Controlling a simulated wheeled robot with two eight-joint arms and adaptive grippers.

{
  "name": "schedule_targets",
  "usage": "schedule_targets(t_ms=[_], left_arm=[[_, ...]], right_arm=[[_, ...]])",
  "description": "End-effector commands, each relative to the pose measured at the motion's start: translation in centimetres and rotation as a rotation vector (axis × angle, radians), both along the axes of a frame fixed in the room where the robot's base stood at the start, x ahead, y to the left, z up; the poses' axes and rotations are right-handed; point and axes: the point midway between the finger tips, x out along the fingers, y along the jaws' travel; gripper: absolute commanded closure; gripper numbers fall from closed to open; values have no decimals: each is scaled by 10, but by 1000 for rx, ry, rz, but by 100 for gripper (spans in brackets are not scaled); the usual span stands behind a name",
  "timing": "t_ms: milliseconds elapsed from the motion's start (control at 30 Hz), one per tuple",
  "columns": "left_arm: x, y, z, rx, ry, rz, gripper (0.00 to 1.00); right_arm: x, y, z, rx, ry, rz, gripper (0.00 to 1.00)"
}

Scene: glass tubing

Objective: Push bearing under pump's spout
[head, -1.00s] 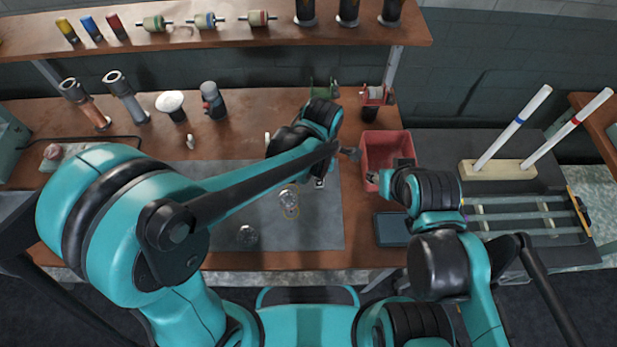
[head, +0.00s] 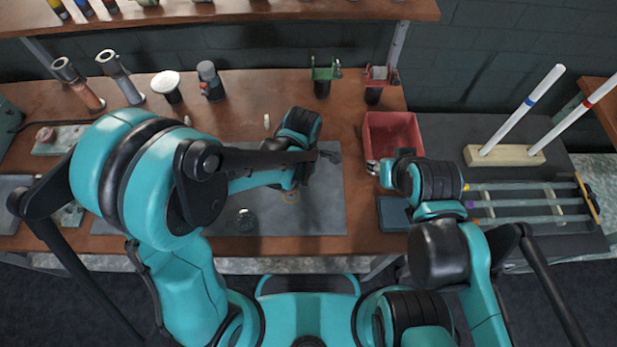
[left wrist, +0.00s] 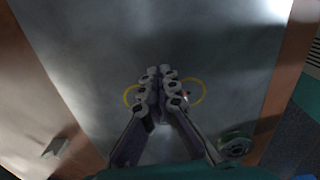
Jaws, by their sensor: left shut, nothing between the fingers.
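A small round metal piece, which looks like the bearing (head: 246,218), lies on the grey mat (head: 320,215) near its front. In the left wrist view, the bearing (left wrist: 235,148) is at the lower right, apart from the fingers. My left gripper (left wrist: 160,72) is shut and empty above the mat. Yellow ring marking (left wrist: 204,90) shows on both sides of its fingers; the ring (head: 290,197) is right of the bearing in the head view. I cannot clearly pick out a pump or spout. My right gripper (head: 373,167) is by the red bin; its opening is unclear.
The red bin (head: 392,122) and a dark blue tray (head: 393,213) stand right of the mat. Green (head: 322,74) and red (head: 378,76) clamp-like stands, tubes and a white-topped holder (head: 166,86) line the back. The mat's front right is clear.

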Motion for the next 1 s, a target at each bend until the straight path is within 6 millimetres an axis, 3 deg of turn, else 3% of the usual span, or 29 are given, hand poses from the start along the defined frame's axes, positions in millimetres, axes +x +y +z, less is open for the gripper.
schedule_targets(t_ms=[267, 600, 700, 1000], left_arm=[[0, 6, 0, 0, 0, 2, 100], [-6, 88, -1, 0, 0, 8, 100], [-7, 105, 0, 0, 0, 6, 100], [-8, 115, 0, 0, 0, 0, 100]], right_arm=[[0, 0, 0, 0, 0, 0, 60], [0, 0, -6, 0, 0, 0, 60], [0, 0, -7, 0, 0, 0, 60], [0, 0, -7, 0, 0, 0, 60]])
